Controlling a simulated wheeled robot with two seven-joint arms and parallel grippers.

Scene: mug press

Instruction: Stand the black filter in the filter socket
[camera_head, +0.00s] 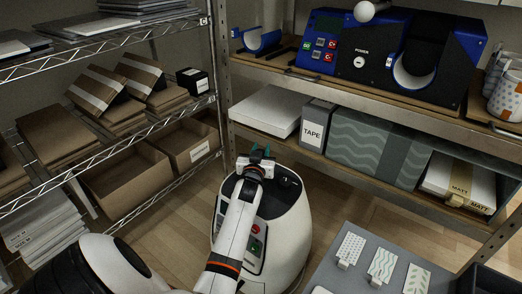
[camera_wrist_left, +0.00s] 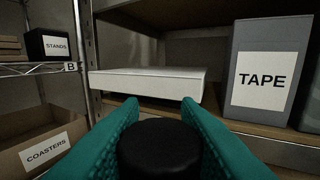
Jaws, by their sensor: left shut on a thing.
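My left gripper (camera_head: 260,151) reaches forward from the lower left, in front of the lower shelf. Its teal fingers are shut on the black filter (camera_wrist_left: 160,150), a round dark piece that shows from above in the left wrist view. Its lower part is hidden, and in the head view it is too small to tell from the gripper. The blue press (camera_head: 345,55) stands on the right rack's upper shelf. I cannot make out the filter socket for sure in either view. My right gripper is not in view.
A blue cradle (camera_head: 263,42) stands left of the press. Open cardboard bins (camera_head: 130,178) are at left. A grey surface (camera_head: 345,278) with patterned cards is at lower right.

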